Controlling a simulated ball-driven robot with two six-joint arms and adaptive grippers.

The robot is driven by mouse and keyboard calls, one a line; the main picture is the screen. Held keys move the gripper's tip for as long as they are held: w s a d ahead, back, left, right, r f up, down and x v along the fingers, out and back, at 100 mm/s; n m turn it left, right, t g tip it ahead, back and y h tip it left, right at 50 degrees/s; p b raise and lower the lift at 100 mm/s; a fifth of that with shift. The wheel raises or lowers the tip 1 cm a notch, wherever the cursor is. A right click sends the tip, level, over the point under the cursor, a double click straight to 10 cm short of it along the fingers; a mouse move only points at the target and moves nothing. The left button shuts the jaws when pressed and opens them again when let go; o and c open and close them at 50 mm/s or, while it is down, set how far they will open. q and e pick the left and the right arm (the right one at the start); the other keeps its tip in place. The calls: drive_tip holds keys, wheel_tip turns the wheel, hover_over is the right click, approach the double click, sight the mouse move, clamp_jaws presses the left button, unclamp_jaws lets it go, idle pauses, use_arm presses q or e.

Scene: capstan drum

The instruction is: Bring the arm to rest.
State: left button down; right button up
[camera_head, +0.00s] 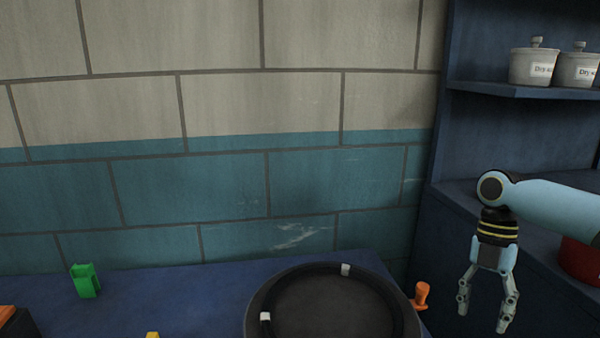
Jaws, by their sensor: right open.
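My right arm comes in from the right edge, and my right gripper (482,311) hangs down from it with its fingers apart. Nothing is between the fingers. The gripper is just right of the orange knob (421,295) at the side of the dark round drum (325,312), apart from it in the picture. The drum is cut off by the bottom edge. A black ring with white bands lies around its top. My left gripper is not in view.
A green block-like holder (85,281) stands on the blue table (190,293) at left. An orange-topped dark thing and a small yellow thing show at the bottom edge. A dark blue shelf (525,91) with white lidded jars (533,68) and a red pot (580,261) stands at right.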

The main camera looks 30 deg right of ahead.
drive_tip(key=s+a+f+m+t+h, duration=0.15)
drive_tip(key=a+m, duration=0.25)
drive_tip(key=a, duration=0.4)
drive_tip(key=s+a+f+m, duration=0.3)
drive_tip(key=a, duration=0.4)
drive_tip(key=s+a+r+m+t+h, duration=0.2)
drive_tip(key=s+a+r+m+t, duration=0.25)
drive_tip(key=a+r+m, duration=0.65)
drive_tip(key=s+d+f+m+g+b, duration=0.1)
drive_tip(key=d+f+b, duration=0.2)
drive_tip(key=f, duration=1.3)
drive_tip(key=d+f+m+b, duration=0.2)
drive_tip(key=d+f+b, duration=0.1)
drive_tip(key=f, duration=1.4)
use_arm(q)
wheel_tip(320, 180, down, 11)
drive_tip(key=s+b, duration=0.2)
drive_tip(key=b, duration=0.2)
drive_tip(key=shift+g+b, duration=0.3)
drive_tip(key=shift+b, duration=0.1)
use_arm(e)
drive_tip(key=s+f+g, duration=0.1)
drive_tip(key=s+f, duration=1.8)
drive_tip(key=f, duration=0.3)
drive_tip(key=shift+d+f, duration=0.2)
drive_tip(key=shift+d, duration=0.2)
